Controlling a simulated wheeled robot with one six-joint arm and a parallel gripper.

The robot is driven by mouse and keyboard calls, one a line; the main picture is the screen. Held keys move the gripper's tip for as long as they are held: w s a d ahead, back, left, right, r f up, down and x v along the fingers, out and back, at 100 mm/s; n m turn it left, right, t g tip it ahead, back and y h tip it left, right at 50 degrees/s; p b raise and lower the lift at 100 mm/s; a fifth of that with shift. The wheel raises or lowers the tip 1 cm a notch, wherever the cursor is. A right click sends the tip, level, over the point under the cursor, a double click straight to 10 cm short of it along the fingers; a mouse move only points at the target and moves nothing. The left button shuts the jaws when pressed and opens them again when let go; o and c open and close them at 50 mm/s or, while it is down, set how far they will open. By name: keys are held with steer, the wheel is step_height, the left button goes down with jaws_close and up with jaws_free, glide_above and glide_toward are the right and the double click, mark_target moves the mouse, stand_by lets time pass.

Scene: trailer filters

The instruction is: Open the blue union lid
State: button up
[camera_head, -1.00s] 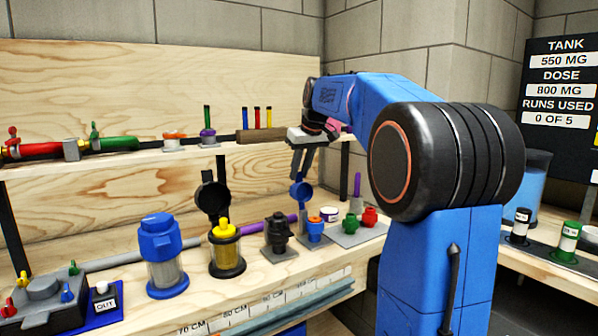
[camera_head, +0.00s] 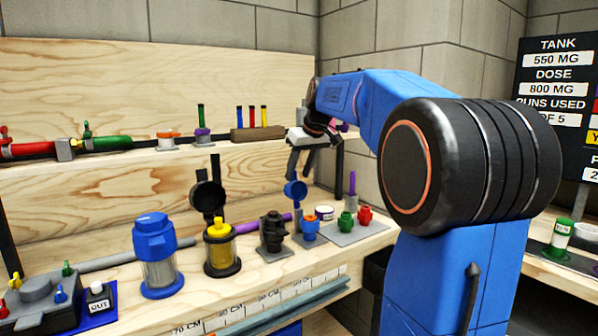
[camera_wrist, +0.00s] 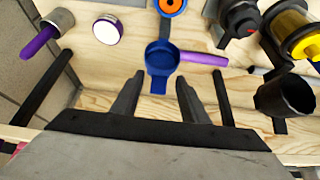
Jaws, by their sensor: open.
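The blue union lid (camera_head: 295,189) stands swung up and open behind the blue union (camera_head: 310,230) on the bench. In the wrist view the round lid (camera_wrist: 162,57) shows with its tab towards me, and the union's orange centre (camera_wrist: 171,6) is uncovered at the top edge. My gripper (camera_head: 301,167) is open and empty, just above and behind the lid. In the wrist view my gripper (camera_wrist: 157,84) has its two fingers apart, with the lid's tab between and slightly beyond the tips. I cannot tell whether either finger touches it.
A black fitting (camera_head: 273,232), a yellow filter with its black lid up (camera_head: 221,248) and a blue filter housing (camera_head: 157,255) stand to the left. Red (camera_head: 364,214) and green (camera_head: 346,222) fittings stand to the right. A shelf (camera_head: 180,155) runs behind.

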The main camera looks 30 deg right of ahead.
steer(key=shift+r, duration=0.1)
steer(key=v, duration=1.7)
steer(key=shift+s+a, duration=0.1)
